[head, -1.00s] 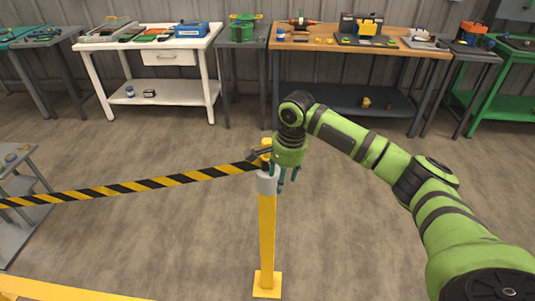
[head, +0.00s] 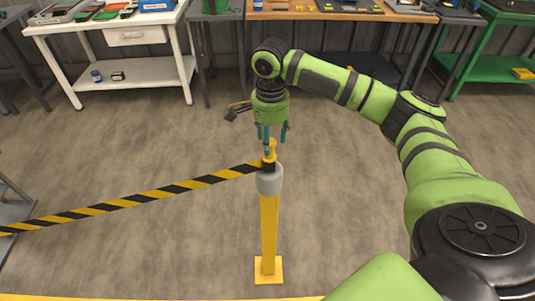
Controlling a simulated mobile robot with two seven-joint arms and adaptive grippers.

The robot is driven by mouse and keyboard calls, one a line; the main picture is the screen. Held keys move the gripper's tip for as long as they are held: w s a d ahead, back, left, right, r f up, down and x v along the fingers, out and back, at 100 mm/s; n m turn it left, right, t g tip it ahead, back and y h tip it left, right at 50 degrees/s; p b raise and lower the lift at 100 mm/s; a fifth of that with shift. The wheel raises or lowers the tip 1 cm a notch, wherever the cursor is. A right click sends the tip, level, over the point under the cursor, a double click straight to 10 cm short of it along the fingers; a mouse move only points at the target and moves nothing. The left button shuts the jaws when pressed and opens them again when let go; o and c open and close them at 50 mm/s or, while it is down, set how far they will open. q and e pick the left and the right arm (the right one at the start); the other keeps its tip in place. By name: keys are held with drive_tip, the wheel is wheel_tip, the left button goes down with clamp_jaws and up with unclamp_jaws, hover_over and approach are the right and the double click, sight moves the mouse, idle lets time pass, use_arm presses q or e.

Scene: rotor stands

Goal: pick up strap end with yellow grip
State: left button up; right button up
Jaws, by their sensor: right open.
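A yellow-and-black striped strap (head: 150,196) runs from the left edge up to the top of a yellow post (head: 268,225) with a grey collar. The strap's end with the yellow grip (head: 270,150) sits at the top of the post. My right gripper (head: 268,150) points down at the yellow grip, its teal fingers apart and close around or just above it. Whether the fingers touch the grip cannot be told. My left gripper is not in view.
A white table (head: 110,28) and a wooden-topped bench (head: 340,15) with items stand along the back wall. A green bench (head: 480,48) is at the back right. A yellow bar (head: 200,298) crosses the bottom edge. The floor around the post is clear.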

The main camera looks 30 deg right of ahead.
wheel_tip(320, 180, down, 4)
drive_tip(key=shift+r+p, duration=0.2)
drive_tip(key=shift+p, duration=0.25)
drive_tip(key=shift+f, duration=0.3)
drive_tip(key=c, duration=1)
clamp_jaws()
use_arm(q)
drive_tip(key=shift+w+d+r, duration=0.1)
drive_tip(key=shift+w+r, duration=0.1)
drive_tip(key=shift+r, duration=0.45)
